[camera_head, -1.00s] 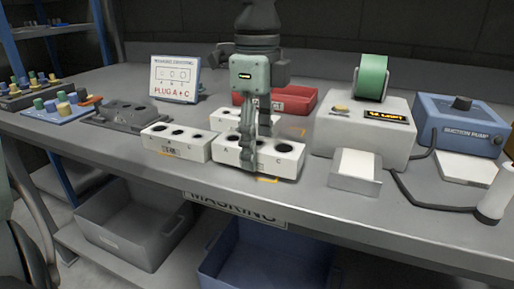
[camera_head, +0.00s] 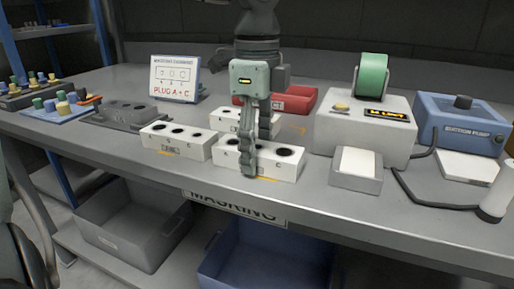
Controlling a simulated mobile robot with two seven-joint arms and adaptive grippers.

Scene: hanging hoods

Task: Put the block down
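A white block (camera_head: 281,168) with dark round holes in its top rests level on the grey bench near the front edge. The letter C shows by its right hole. My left gripper (camera_head: 256,150) comes down over this block with one finger in front of it and the other behind. The fingers look spread, with the block between them. The front finger hides the middle of the block's front face. Whether the fingers still touch the block is hard to see. My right gripper is not in view.
A second white holed block (camera_head: 190,145) stands close on the left, and a third (camera_head: 228,118) stands behind. A red bin (camera_head: 297,101), a tape dispenser (camera_head: 340,130), a small grey-white box (camera_head: 356,170) and a blue suction pump (camera_head: 450,120) stand around. The bench front strip is clear.

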